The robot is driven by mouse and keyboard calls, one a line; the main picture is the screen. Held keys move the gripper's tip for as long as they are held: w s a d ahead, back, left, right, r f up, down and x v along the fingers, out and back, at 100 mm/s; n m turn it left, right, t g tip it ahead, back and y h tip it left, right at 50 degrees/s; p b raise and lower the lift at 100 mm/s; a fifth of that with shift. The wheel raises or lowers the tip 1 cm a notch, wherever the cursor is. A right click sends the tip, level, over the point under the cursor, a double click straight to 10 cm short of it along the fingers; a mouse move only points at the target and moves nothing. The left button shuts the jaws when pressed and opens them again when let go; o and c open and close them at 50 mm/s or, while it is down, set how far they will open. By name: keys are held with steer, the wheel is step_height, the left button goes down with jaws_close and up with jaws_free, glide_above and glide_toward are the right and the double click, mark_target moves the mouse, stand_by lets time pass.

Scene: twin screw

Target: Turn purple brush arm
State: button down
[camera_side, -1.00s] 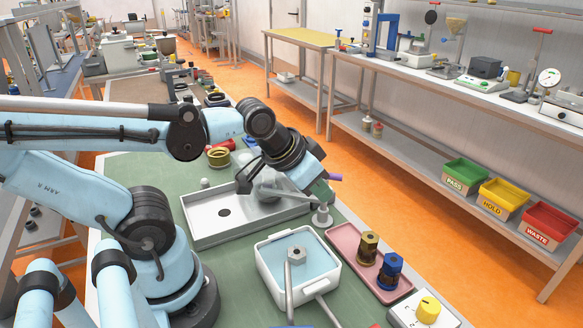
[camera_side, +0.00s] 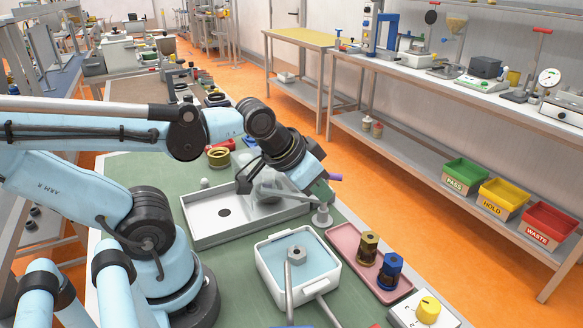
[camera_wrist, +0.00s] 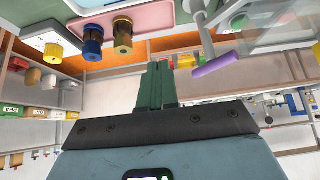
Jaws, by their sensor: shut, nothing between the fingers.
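The purple brush arm (camera_side: 335,177) is a short rod at the far right side of the white tray fixture, just past my gripper in the side view. In the wrist view the purple rod (camera_wrist: 217,64) lies to the right of my fingers, slightly tilted, with a visible gap. A small grey metal post (camera_side: 322,214) stands below my gripper in the side view. My gripper (camera_wrist: 158,66) has green fingers closed together with nothing between them. In the side view the fingertips (camera_side: 322,190) are partly hidden, and I cannot tell whether they touch the fixture.
The white tray (camera_side: 202,236) lies under my wrist. A light-blue-lined basin (camera_side: 270,285) with a hex-ended tool stands in front. A pink tray (camera_side: 345,240) holds a brown knob (camera_side: 368,245) and a blue knob (camera_side: 391,270). A yellow dial box (camera_side: 428,308) sits at front right.

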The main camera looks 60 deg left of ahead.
steer(key=c, duration=1.8)
jaws_free()
steer(key=shift+o, duration=1)
steer(key=shift+r, duration=0.1)
steer(key=o, duration=0.5)
steer(key=shift+w+a+r+m+g, duration=0.35)
steer(key=shift+r+m, duration=0.1)
steer(key=shift+r, duration=0.15)
steer(key=shift+w+a+r+m+g, duration=0.2)
steer(key=shift+w+r+m+g, duration=0.1)
steer(key=shift+r+m, duration=0.25)
steer(key=w+a+r+m+g+y, duration=0.1)
steer(key=w+a+r+m+g, duration=0.2)
steer(key=r+m, duration=0.3)
steer(key=shift+a+r+g+y, duration=0.3)
steer(key=shift+a+r+g, duration=0.25)
steer(key=shift+r, duration=0.3)
steer(key=shift+m, duration=0.3)
steer(key=x, duration=1.1)
steer(key=shift+a+f, duration=0.25)
steer(key=shift+a, duration=0.05)
jaws_close()
